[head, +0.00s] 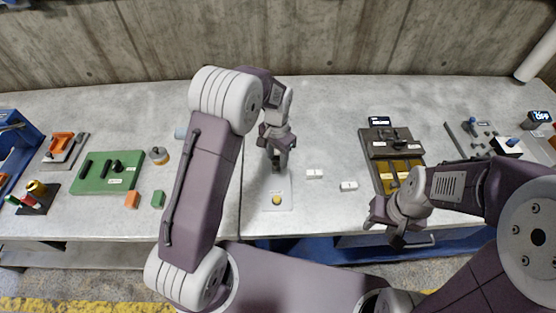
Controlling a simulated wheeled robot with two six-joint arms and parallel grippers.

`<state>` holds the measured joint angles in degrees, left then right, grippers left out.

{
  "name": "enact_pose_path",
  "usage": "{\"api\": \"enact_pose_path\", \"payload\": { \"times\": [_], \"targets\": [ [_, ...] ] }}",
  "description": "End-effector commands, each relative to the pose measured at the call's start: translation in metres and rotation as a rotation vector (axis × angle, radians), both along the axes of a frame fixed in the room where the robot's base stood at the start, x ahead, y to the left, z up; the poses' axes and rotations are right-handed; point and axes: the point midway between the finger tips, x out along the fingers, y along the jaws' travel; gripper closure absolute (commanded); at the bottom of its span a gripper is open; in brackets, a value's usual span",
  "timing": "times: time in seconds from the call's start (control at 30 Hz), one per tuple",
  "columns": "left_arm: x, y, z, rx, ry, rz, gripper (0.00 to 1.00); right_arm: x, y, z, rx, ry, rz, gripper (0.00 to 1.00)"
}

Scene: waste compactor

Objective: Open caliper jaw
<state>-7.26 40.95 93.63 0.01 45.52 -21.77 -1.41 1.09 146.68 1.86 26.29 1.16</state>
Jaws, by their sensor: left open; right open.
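A pale plate (284,203) lies on the bench in the middle, with a round yellow piece near its front end. A dark upright part shows at its back end, under my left gripper, and may be the caliper; I cannot make out its jaw. My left gripper (277,163) is open, pointing down over the back of this plate. The gripper hides part of what lies there, and I cannot tell whether it touches it. My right gripper (385,233) is open and empty at the front edge of the bench, well to the right of the plate.
Two small white blocks (314,174) (349,186) lie right of the plate. A dark panel with yellow parts (379,150) stands further right. A green board (93,176), an orange block (132,200) and a green block (158,199) are left. A concrete wall (390,40) closes the back.

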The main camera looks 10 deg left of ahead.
Motion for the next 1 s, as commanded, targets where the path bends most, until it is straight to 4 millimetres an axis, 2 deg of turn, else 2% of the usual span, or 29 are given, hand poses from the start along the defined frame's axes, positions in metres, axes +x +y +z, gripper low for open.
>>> {"api": "enact_pose_path", "payload": {
  "times": [0.17,0.43,0.5,0.6,1.0],
  "targets": [
    [0.000,0.001,-0.019,0.000,0.000,0.001,0.57,0.000,0.000,0.002,0.000,0.000,0.000,0.57],
    [0.000,0.000,-0.022,0.000,-0.002,0.001,0.57,0.000,0.000,0.002,0.000,0.000,0.000,0.57],
    [0.000,0.000,-0.021,0.000,-0.002,0.001,0.76,0.000,0.000,0.002,0.000,0.000,0.000,0.57],
    [0.000,0.000,-0.021,0.000,-0.002,0.001,1.00,0.000,0.000,0.002,0.000,0.000,0.000,0.57],
    [0.000,0.001,-0.021,0.000,-0.001,0.001,1.00,0.000,0.000,0.002,0.000,0.000,0.000,0.57]
  ]
}}
